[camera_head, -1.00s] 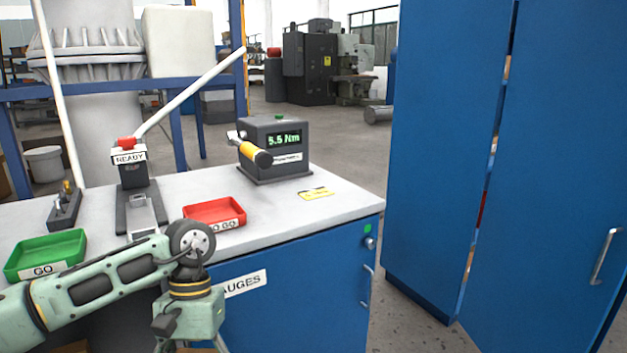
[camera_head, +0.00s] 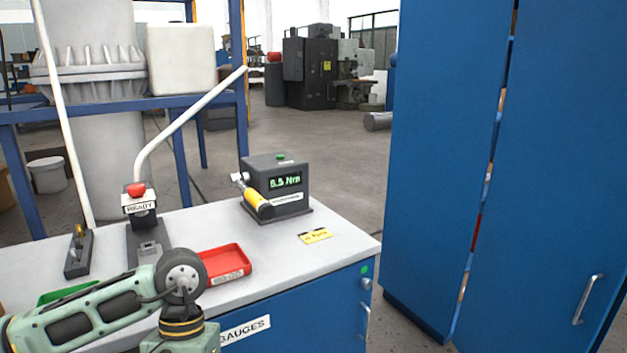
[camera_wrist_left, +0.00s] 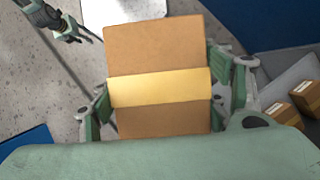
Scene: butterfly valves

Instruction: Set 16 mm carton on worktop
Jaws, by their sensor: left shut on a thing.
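A brown carton (camera_wrist_left: 155,48) with a pale yellow band across it fills the middle of the left wrist view. My left gripper (camera_wrist_left: 163,95) is shut on it, with green and grey fingers on both sides. The carton's label is not visible. The grey worktop (camera_head: 215,228) of the blue gauge cabinet shows in the head view. My left arm crosses its front left corner; the left gripper and carton are out of that view, below. A dark and green gripper, seemingly my right one (camera_wrist_left: 68,28), shows small at the wrist view's upper left; its opening is unclear.
On the worktop stand a torque tester (camera_head: 277,190) with a yellow-handled tool, a READY fixture (camera_head: 142,225), a red tray (camera_head: 226,262) and a green tray (camera_head: 66,294). A yellow card (camera_head: 315,236) lies right. Small cartons (camera_wrist_left: 280,110) show beside the left gripper. A blue cupboard (camera_head: 440,150) stands right.

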